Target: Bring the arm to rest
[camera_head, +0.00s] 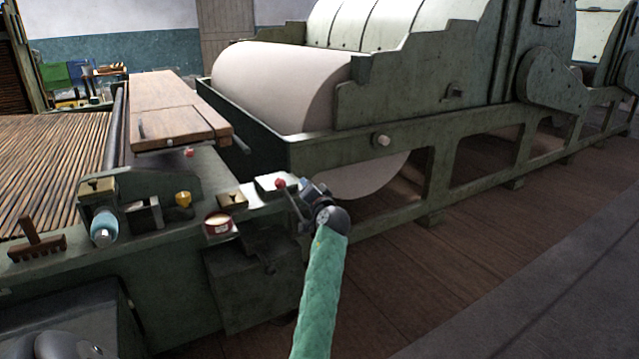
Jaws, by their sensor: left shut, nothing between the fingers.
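My left arm, in a green sleeve, comes up from the bottom middle of the head view. Its dark gripper (297,200) is shut and empty, beside the right end of the machine's front ledge. A small red knob (281,184) shows right by the fingers; I cannot tell whether they touch it. The fingertips are small and partly hidden by the wrist. My right gripper is not in view.
The green machine frame (480,165) with a large pale roller (285,85) stands close beyond the gripper. Wooden floor (440,270) at right is clear.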

